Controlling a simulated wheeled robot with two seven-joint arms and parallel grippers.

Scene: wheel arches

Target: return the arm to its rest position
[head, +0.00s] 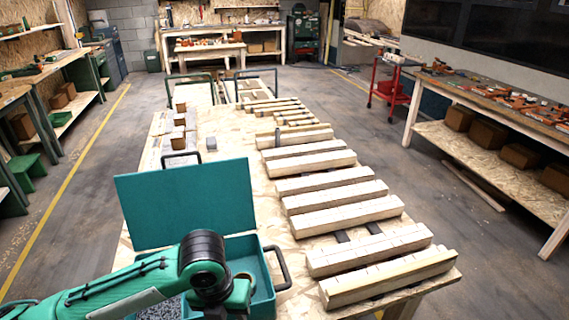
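My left arm (150,278), green with a black joint, comes in from the lower left. It reaches over an open teal box (262,268) at the near end of the long wooden table. The arm bends down at the black joint and runs off the bottom edge, so my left gripper is not seen. My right arm and gripper are not in view.
The box's teal lid (186,203) stands up behind it, and a dark handle (278,268) sits at its right. Wooden beams (345,216) lie in rows along the table's right side. Small brown blocks (178,141) stand farther back. Floor is open at both sides.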

